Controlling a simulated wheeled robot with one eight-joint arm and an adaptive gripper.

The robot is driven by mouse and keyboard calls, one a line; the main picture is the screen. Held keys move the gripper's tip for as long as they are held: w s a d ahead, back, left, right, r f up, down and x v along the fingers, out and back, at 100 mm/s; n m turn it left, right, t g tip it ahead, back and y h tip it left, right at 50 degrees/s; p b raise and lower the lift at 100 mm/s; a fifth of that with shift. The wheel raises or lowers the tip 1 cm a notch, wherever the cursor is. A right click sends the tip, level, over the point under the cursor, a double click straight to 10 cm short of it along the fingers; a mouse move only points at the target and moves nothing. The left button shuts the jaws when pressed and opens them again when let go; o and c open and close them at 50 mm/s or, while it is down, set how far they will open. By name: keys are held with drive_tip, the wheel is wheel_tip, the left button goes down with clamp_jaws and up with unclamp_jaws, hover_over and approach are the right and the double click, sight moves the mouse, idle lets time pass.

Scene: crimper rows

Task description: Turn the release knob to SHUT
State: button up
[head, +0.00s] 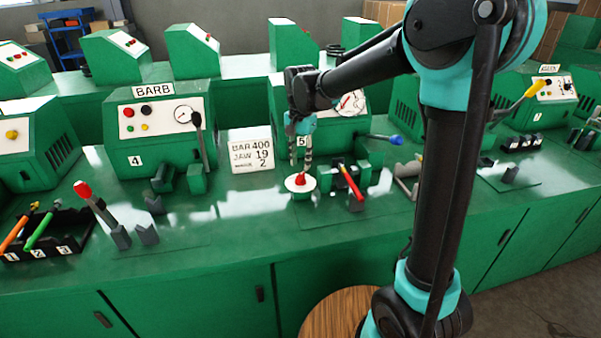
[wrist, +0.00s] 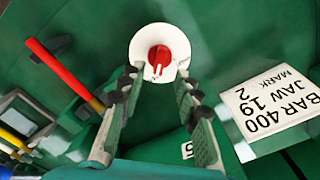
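The release knob is a red knob (head: 300,180) on a round white plate (head: 294,187), low on the green bench in front of the machine marked 5. In the wrist view the red knob (wrist: 159,56) shows at top centre on its white plate (wrist: 140,44), with a small white pointer mark toward the bottom of the picture. Any SHUT lettering is too small to read. My gripper (head: 301,165) points down just above the knob. In the wrist view my gripper (wrist: 157,82) is open and empty, its fingers apart on either side of the knob's near edge.
A sign reading BAR 400, JAW 19, MARK 2 (head: 252,156) stands left of my gripper. A red-handled lever (head: 351,181) and a blue-tipped lever (head: 385,138) are close on the right. A machine labelled BARB (head: 152,155) stands left. Bare bench top (head: 235,205) lies left of the knob.

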sight(301, 174)
drive_tip(key=shift+f, duration=2.6)
drive_tip(key=shift+c, duration=0.6)
clamp_jaws()
